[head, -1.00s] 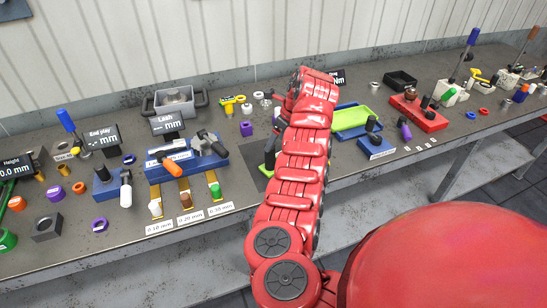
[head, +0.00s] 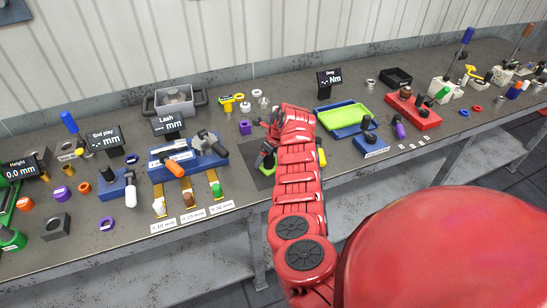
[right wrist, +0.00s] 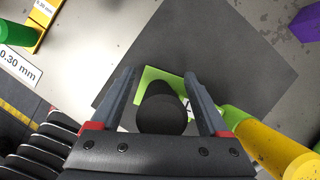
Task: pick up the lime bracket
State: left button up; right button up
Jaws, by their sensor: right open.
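My right gripper (right wrist: 160,75) is open, with one finger on each side of the black cylinder. In the head view the right gripper (head: 266,143) is just above the bracket. Whether the fingers touch it I cannot tell. My left gripper is not in view.
A yellow cylinder (right wrist: 270,145) with a lime part is right of the fingers. A purple block (head: 245,127) stands behind the mat. A blue fixture (head: 187,160) stands to the left. A lime tray (head: 345,117) is to the right.

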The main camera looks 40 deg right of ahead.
grip_shut()
dwell(0.4)
